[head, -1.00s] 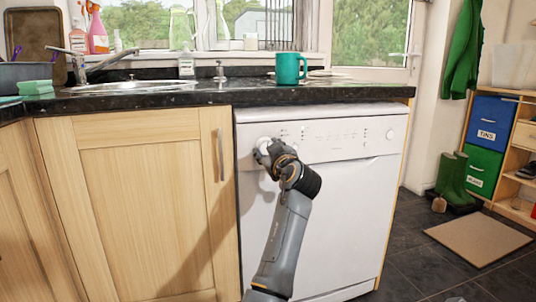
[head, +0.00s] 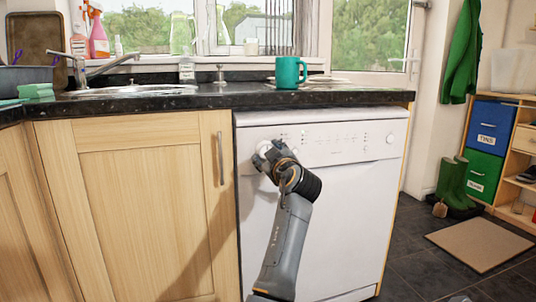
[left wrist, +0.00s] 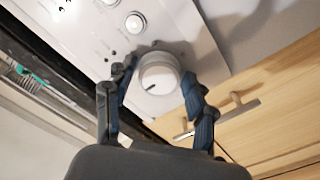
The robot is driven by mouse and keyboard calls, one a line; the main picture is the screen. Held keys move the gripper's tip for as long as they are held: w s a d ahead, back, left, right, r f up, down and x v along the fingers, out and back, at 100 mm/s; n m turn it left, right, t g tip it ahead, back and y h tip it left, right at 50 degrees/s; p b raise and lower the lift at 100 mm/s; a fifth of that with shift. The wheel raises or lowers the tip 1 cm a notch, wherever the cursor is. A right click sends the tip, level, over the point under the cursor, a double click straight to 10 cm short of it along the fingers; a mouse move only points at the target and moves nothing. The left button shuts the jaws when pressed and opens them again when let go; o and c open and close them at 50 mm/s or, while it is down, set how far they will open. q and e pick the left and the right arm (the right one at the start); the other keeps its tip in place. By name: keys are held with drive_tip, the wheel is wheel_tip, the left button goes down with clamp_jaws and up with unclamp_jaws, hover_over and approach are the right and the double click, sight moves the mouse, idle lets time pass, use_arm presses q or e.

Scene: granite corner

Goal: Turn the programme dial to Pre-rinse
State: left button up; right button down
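The programme dial (left wrist: 158,74) is a round white knob with a dark mark towards its lower left in the left wrist view. In the head view it shows only partly, behind my gripper on the upper left of the white dishwasher (head: 340,205). My left gripper (head: 266,152) is at the dial. In the left wrist view its two fingers (left wrist: 158,78) stand one on each side of the dial, with narrow gaps; I see no clear contact. The dial's printed labels are too small to read. My right gripper is not in view.
A granite worktop (head: 215,97) overhangs the dishwasher and carries a teal mug (head: 288,72). A wooden cupboard door (head: 130,200) with a metal handle (head: 220,158) is to the left. Smaller round buttons (left wrist: 135,23) sit near the dial. Open floor lies to the right.

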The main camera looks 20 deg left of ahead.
sight(264, 114)
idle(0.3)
use_arm(q)
wheel_tip(264, 114, up, 10)
idle(0.4)
